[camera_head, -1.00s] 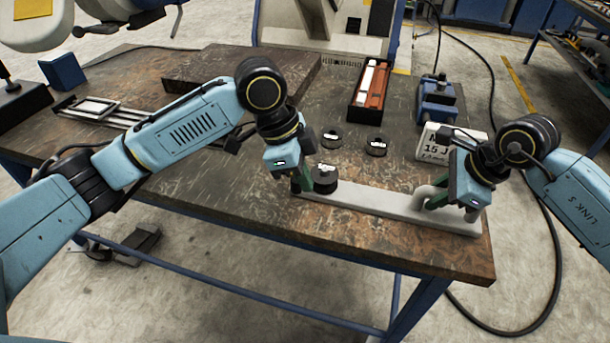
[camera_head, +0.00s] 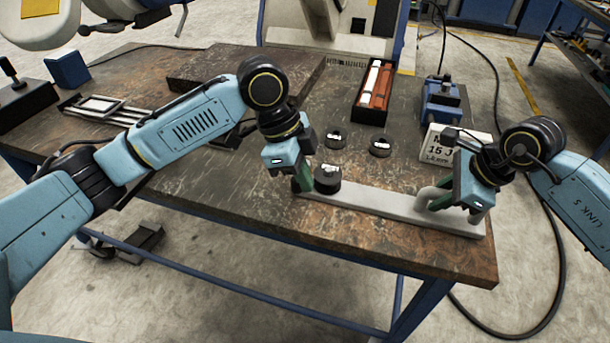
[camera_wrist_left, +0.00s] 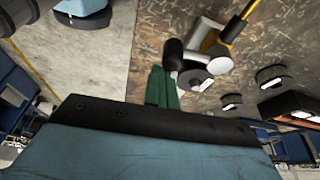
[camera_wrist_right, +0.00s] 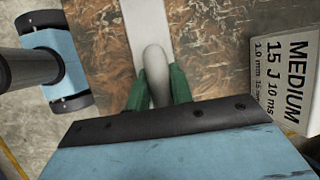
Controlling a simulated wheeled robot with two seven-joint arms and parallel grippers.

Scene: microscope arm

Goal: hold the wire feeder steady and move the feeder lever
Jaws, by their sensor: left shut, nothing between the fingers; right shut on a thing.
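The wire feeder appears to be the long light grey bar (camera_head: 385,207) lying along the table's front right edge. A bent grey handle (camera_head: 430,193) rises at its right end. My right gripper (camera_head: 442,201) is shut on this handle, which also shows between the green fingers in the right wrist view (camera_wrist_right: 157,75). At the bar's left end is a round black knob (camera_head: 327,181); I cannot tell clearly which part is the lever. My left gripper (camera_head: 306,186) is shut and empty, its fingertips beside the knob. In the left wrist view, the closed fingers (camera_wrist_left: 162,87) are close to the black knob (camera_wrist_left: 193,79).
Two small black discs (camera_head: 335,139) (camera_head: 380,147) lie behind the bar. The table's left front is clear.

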